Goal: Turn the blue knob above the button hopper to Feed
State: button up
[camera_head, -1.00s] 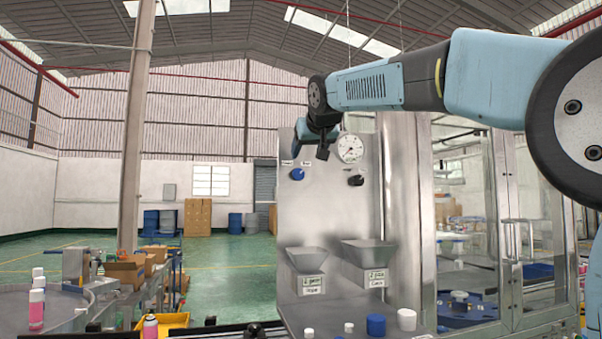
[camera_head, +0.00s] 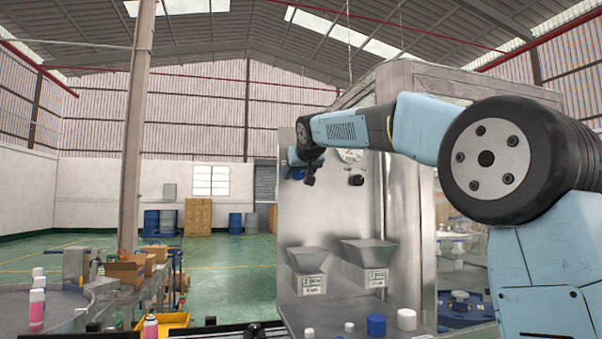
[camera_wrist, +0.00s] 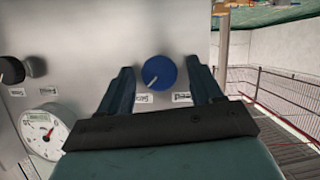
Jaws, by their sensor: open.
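The blue knob (camera_wrist: 160,72) sits on the upright metal panel; in the wrist view a white mark on it points down-left, toward the left of two small upside-down labels. The right label (camera_wrist: 181,97) seems to read Feed. My gripper (camera_wrist: 160,66) is open, with one finger on each side of the knob in the picture; contact is not visible. In the head view my gripper (camera_head: 308,168) is at the panel and partly hides the knob (camera_head: 298,173). The left hopper (camera_head: 306,260) is on the panel below it.
A black knob (camera_head: 356,180) and a round gauge (camera_wrist: 44,130) are beside the blue knob on the panel. A second hopper (camera_head: 368,254) hangs to the right. Caps, one blue (camera_head: 376,324), stand on the shelf below.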

jog(key=c, duration=1.1)
jog(key=shift+o, duration=0.2)
jog(key=n, duration=0.1)
jog(key=n+h, duration=0.1)
jog(key=n+t+h, duration=0.1)
jog(key=shift+s+a+f+n, duration=0.1)
jog(key=shift+a+n, duration=0.15)
jog(key=shift+n, duration=0.05)
jog(key=n+t+h, duration=0.1)
jog(key=n+h, duration=0.1)
jog(key=n, duration=0.1)
jog(key=shift+a+f, duration=0.1)
jog(key=shift+f, duration=0.05)
jog(key=n, duration=0.1)
jog(key=n+t, duration=0.1)
jog(key=n, duration=0.1)
jog(key=n+t+h, duration=0.1)
jog(key=shift+a+f+n, duration=0.1)
jog(key=shift+f+n, duration=0.15)
jog(key=shift+n, duration=0.05)
jog(key=shift+f+n+t, duration=0.2)
jog(key=shift+n+t, duration=0.3)
jog(key=shift+n, duration=0.8)
jog(key=shift+f, duration=0.1)
